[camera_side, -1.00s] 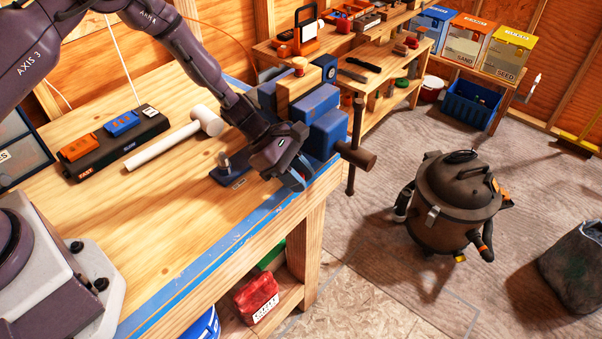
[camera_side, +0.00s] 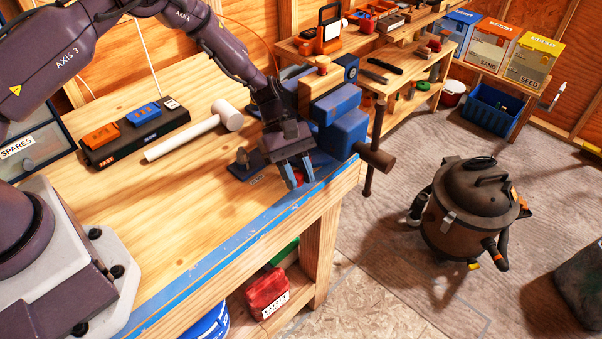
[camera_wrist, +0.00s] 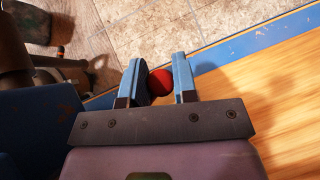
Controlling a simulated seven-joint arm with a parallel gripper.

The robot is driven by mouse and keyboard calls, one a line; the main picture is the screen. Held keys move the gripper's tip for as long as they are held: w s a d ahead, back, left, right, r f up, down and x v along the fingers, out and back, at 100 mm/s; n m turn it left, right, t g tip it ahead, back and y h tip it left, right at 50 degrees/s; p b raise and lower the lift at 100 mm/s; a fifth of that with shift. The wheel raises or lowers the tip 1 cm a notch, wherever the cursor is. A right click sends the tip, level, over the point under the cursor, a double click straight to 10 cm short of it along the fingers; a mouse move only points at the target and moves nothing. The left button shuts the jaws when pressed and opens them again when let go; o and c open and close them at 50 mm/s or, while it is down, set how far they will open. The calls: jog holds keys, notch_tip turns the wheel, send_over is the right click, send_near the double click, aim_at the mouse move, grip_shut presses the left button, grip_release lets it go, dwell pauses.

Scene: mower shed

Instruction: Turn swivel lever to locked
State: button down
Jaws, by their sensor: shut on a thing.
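The blue bench vise (camera_side: 345,130) sits at the bench's front right corner. A red ball knob (camera_wrist: 160,82), apparently the swivel lever's end, is between my gripper's (camera_wrist: 159,78) two blue fingers in the wrist view. My gripper (camera_side: 296,179) is shut on it beside the vise base, near the bench edge. In the side view a little of the red knob (camera_side: 299,179) shows between the fingers. The lever's shaft is hidden by my gripper. The vise base plate (camera_side: 246,170) shows to the left. I cannot read any locked mark.
A white-headed mallet (camera_side: 190,135) lies on the bench behind and left, near a black tray (camera_side: 130,142) with orange and blue blocks. The brown vise handle (camera_side: 374,160) sticks out at right. The bench's blue front edge (camera_side: 235,252) is clear.

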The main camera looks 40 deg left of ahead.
aim_at(296, 172)
jog(key=shift+w+a+f, duration=0.15)
jog(key=shift+a+f, duration=0.05)
jog(key=shift+a, duration=0.15)
jog(key=c, duration=0.9)
grip_release()
jog(key=shift+d+r, duration=0.1)
jog(key=shift+d, duration=0.05)
jog(key=shift+r, duration=0.1)
jog(key=shift+r, duration=0.25)
notch_tip(296, 172, up, 3)
jog(key=shift+f, duration=0.1)
jog(key=s+a+r, duration=0.1)
jog(key=s+r, duration=0.2)
jog(key=s, duration=0.1)
jog(key=s+a+r, duration=0.1)
jog(key=s+r, duration=0.2)
jog(key=s, duration=0.2)
jog(key=s+a+r, duration=0.1)
jog(key=s+r, duration=0.2)
jog(key=s, duration=0.1)
jog(key=shift+s+a+r, duration=0.25)
jog(key=shift+s, duration=0.1)
